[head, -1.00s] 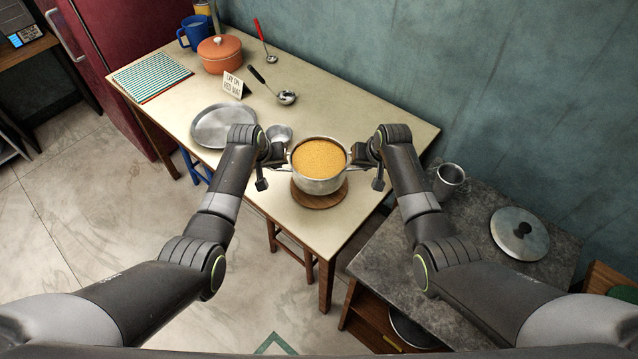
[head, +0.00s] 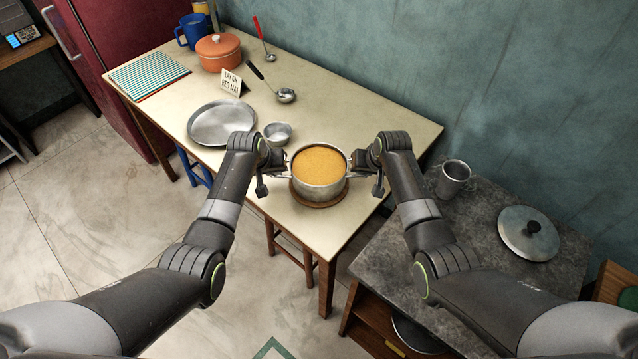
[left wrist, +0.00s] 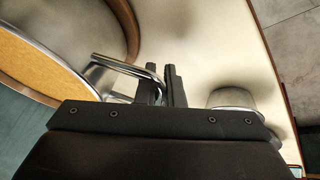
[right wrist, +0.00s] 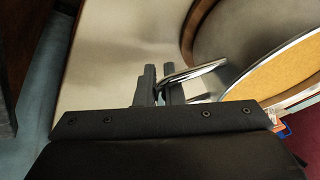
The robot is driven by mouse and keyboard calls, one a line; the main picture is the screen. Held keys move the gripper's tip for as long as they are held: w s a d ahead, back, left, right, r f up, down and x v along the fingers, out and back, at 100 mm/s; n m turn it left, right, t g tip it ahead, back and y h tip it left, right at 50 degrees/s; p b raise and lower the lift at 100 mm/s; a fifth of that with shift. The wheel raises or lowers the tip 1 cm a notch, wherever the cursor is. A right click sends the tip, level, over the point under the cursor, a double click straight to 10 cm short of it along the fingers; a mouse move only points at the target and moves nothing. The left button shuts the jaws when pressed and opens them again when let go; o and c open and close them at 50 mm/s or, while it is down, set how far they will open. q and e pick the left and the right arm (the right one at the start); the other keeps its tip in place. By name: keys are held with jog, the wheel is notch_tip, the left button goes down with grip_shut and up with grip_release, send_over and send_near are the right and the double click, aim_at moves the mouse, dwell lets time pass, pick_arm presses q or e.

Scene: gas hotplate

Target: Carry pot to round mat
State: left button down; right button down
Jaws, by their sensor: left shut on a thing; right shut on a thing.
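A steel pot (head: 319,185) filled with orange-yellow food is upright over the brown round mat (head: 318,203) near the table's front right corner. The pot covers most of the mat; I cannot tell whether its base touches it. My left gripper (head: 283,166) is shut on the pot's left handle, and the handle shows between its fingers in the left wrist view (left wrist: 166,85). My right gripper (head: 354,166) is shut on the pot's right handle, also seen in the right wrist view (right wrist: 164,85).
A small metal bowl (head: 278,133) stands close to my left gripper, with a steel plate (head: 221,122) beyond it. A sign (head: 231,82), ladle (head: 285,96) and orange pot (head: 218,53) are further back. A grey counter at right holds a metal mug (head: 453,178) and a lid (head: 528,233).

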pick_arm(q)
jog(key=c, duration=2)
grip_release()
jog(key=shift+f, duration=0.2)
pick_arm(e)
jog(key=c, duration=2)
grip_release()
jog(key=shift+d+f, duration=0.1)
jog(key=shift+f, duration=0.1)
pick_arm(q)
jog(key=o, duration=0.5)
jog(key=shift+r, duration=0.15)
jog(key=shift+c, duration=0.2)
pick_arm(e)
jog(key=o, duration=0.5)
jog(key=shift+r, duration=0.15)
jog(key=shift+c, duration=0.2)
pick_arm(q)
jog(key=v, duration=1.2)
pick_arm(e)
jog(key=v, duration=1.2)
jog(key=shift+s, duration=0.1)
